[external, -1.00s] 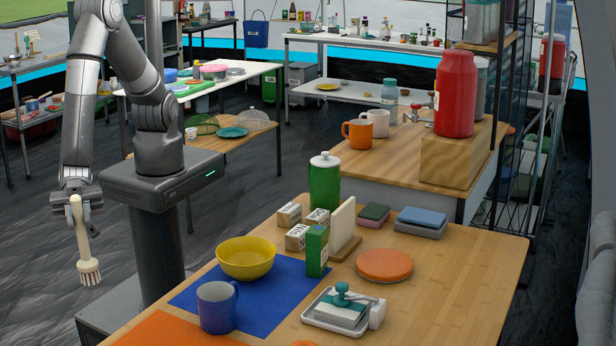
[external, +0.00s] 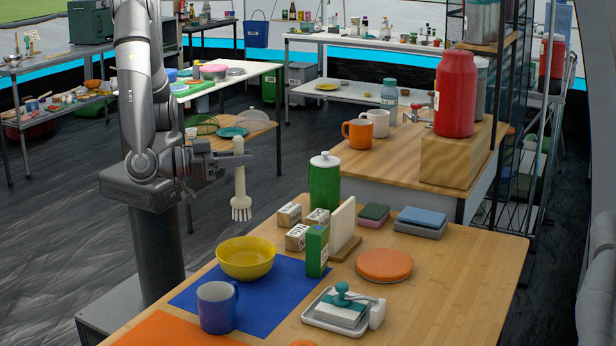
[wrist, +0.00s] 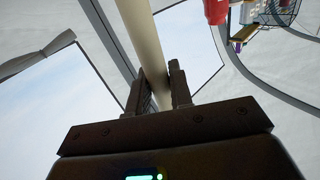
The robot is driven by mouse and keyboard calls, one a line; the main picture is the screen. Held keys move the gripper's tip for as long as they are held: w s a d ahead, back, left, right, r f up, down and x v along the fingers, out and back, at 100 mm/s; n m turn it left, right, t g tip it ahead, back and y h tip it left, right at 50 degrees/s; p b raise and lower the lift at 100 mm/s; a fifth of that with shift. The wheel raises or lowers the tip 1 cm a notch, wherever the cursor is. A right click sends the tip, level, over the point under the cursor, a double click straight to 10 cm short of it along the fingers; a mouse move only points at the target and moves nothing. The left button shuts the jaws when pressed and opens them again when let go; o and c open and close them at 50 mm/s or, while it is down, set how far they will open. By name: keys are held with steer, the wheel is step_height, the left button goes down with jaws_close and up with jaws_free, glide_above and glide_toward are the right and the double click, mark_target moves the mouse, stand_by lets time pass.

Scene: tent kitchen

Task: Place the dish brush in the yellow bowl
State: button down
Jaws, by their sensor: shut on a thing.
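The dish brush (external: 240,188) has a pale handle and white bristles pointing down. My gripper (external: 236,160) is shut on its handle and holds it upright in the air, above and behind the yellow bowl in the external view. In the wrist view the pale handle (wrist: 146,45) runs between the two dark fingers of my gripper (wrist: 161,88). The yellow bowl (external: 246,262) stands on a blue mat (external: 262,302) on the wooden table, and no object shows in it. The bristles are apart from the bowl.
A blue mug (external: 216,307) stands in front of the bowl. To its right are small boxes (external: 289,215), a green carton (external: 316,250) and a green canister (external: 324,185). An orange disc (external: 384,265) and a white tray (external: 336,322) lie further right.

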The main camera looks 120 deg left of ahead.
mark_target(243, 216)
steer(key=shift+s+a+f+n+g+y, duration=0.15)
steer(key=shift+a+n+g+y, duration=0.2)
steer(key=shift+a, duration=0.3)
steer(key=shift+f, duration=6.85)
steer(key=c, duration=1.2)
jaws_free()
steer(key=v, duration=1)
